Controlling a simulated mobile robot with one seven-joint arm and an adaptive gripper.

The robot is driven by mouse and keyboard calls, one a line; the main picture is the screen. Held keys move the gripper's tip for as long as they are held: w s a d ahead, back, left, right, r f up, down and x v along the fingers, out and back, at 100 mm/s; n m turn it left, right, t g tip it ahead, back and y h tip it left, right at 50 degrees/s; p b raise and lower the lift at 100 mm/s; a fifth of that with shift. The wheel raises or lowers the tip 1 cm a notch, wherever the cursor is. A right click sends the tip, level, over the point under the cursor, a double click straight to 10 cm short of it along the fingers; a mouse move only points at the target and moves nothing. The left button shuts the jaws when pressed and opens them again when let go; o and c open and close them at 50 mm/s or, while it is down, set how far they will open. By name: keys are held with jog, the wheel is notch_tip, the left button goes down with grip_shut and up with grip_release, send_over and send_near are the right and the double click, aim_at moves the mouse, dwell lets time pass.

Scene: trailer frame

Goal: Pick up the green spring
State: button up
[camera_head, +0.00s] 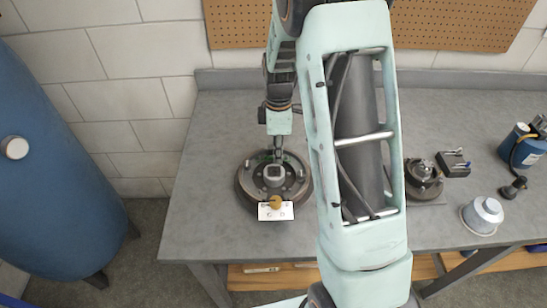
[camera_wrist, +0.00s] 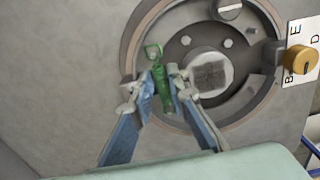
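The green spring (camera_wrist: 163,90) is a small, slim green piece in the wrist view. It stands out against the grey round brake-like assembly (camera_wrist: 133,45). My gripper (camera_wrist: 164,76) has its two blue-sided fingers drawn together on either side of the spring. Their grey tips appear to touch it, with no clear gap. In the head view my gripper (camera_head: 277,153) points down over the far part of the round assembly (camera_head: 245,187), where only a speck of green shows. The wrist view does not show clearly whether the spring is clear of the assembly.
A white lettered plate (camera_head: 276,212) with a brass knob sits at the assembly's near edge. To the right on the grey workbench (camera_head: 440,125) are a smaller mechanism (camera_head: 421,172), a grey metal container (camera_head: 483,215) and a blue canister (camera_head: 522,147). The bench left of the assembly is clear.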

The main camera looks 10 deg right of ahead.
grip_shut()
jog(key=shift+r, duration=0.1)
jog(key=shift+r, duration=0.5)
jog(key=s+r, duration=0.1)
jog(key=r, duration=0.1)
jog(key=s+r, duration=0.2)
jog(key=r, duration=0.1)
jog(key=s+r, duration=0.1)
jog(key=r, duration=0.1)
jog(key=shift+s+d+r+b, duration=0.15)
jog(key=shift+s+d+b, duration=0.05)
jog(key=shift+b, duration=0.15)
jog(key=s+r+p, duration=0.1)
jog(key=s+r, duration=0.6)
jog(key=s, duration=0.2)
jog(key=shift+s+d+r, duration=0.2)
jog(key=shift+s+d, duration=0.05)
jog(key=shift+d, duration=0.2)
